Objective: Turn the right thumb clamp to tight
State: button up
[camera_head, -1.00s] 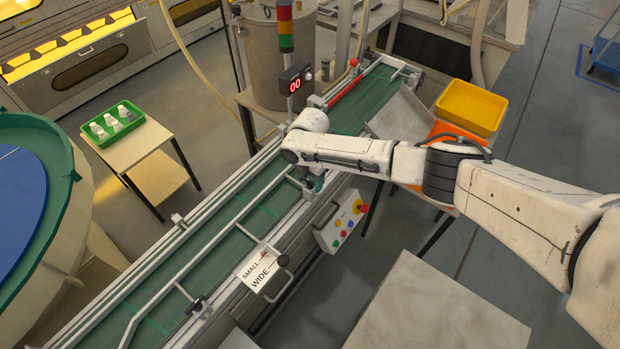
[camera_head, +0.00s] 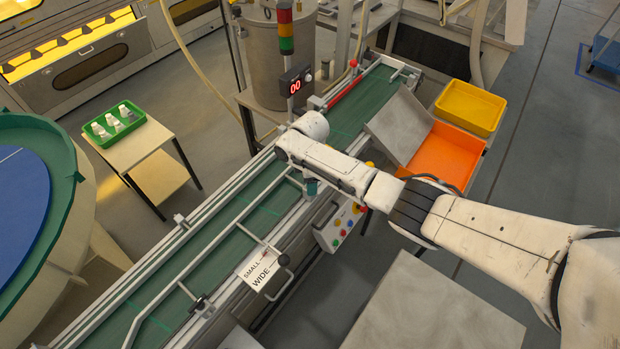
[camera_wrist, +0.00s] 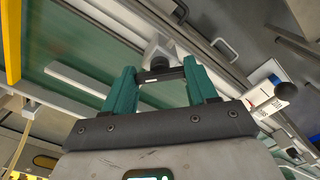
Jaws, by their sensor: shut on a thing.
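The right thumb clamp shows in the wrist view as a short dark bar (camera_wrist: 160,74) with a grey block behind it, at the conveyor's rail. My gripper (camera_wrist: 161,80) has its two teal fingers on either side of the dark bar and is shut on it. In the head view my gripper (camera_head: 311,187) is at the near rail of the green conveyor (camera_head: 262,215), and my wrist hides most of the clamp. Which way the clamp is turned cannot be told.
A SMALL/WIDE plate (camera_head: 260,268) with a black-knobbed lever (camera_head: 283,260) sits left of my gripper. A button box (camera_head: 342,226) hangs just right of it. An orange bin (camera_head: 445,155) and a yellow bin (camera_head: 470,107) stand at right. A grey table (camera_head: 435,310) is in front.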

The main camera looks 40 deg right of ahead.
jog(key=m, duration=0.4)
jog(key=shift+m, duration=2.5)
jog(key=o, duration=1.1)
jog(key=shift+c, duration=0.2)
notch_tip(320, 180, up, 11)
jog(key=shift+f, duration=0.1)
